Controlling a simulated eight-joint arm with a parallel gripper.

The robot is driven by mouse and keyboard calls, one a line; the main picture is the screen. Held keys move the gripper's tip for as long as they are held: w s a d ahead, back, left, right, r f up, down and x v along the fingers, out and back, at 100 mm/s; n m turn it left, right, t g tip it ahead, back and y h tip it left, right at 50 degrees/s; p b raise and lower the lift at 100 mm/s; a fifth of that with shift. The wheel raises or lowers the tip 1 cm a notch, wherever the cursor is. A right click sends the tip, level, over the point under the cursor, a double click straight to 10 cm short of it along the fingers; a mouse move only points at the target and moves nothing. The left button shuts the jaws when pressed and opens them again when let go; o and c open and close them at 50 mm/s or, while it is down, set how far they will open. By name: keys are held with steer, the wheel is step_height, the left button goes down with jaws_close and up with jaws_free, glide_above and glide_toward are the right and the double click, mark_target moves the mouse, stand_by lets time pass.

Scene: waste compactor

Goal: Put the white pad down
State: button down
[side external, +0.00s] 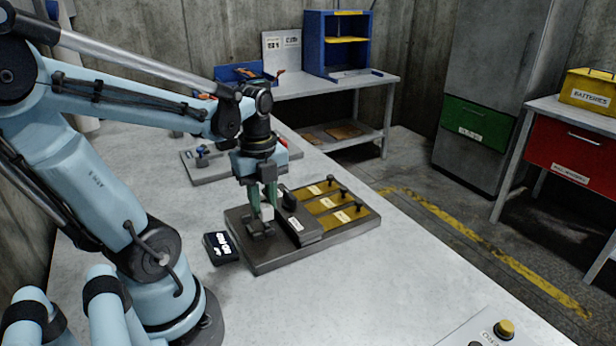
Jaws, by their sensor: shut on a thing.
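My gripper (263,211) points down over the left part of a dark base plate (262,266) on the table. Its green fingers are shut on a small white pad (267,214). The pad is just above or touching a dark block (260,231) on the plate; I cannot tell which. The fingers hide part of the pad.
A dark raised block (301,229) and yellow slots with black knobs (330,206) are right of my gripper. A black labelled box (221,248) lies left of the plate. Another fixture (199,168) stands behind. The table's front right (400,290) is largely clear.

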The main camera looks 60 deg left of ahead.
steer(key=a+f, duration=0.2)
steer(key=a, duration=0.1)
steer(key=shift+s+a, duration=0.15)
steer(key=shift+a, duration=0.1)
steer(key=shift+f, duration=2.05)
steer(key=shift+f, duration=0.15)
steer(key=c, duration=0.9)
jaws_free()
